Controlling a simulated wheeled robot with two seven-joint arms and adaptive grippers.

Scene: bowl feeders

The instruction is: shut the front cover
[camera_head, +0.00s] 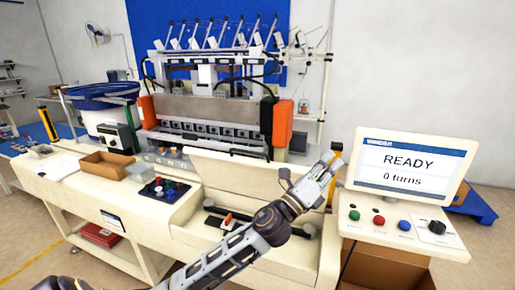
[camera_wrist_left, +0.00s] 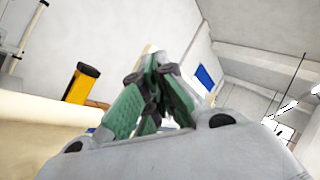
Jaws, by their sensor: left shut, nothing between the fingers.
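The front cover (camera_head: 235,177) is a long cream panel on the front of the winding machine. It looks raised, leaning back above an open bay (camera_head: 190,233). My left arm crosses in front of the bay and hides part of it and the cover's right part. My left gripper (camera_head: 331,163) is at the cover's right end, near its upper edge; I cannot tell whether it touches. In the left wrist view, its green-padded fingers (camera_wrist_left: 155,62) meet at the tips, with nothing between them. My right gripper is not in view.
A screen (camera_head: 407,167) reading "READY, 0 turns" stands close right of my gripper, above a button panel (camera_head: 395,226). An orange-handled part (camera_head: 228,218) sits in the bay.

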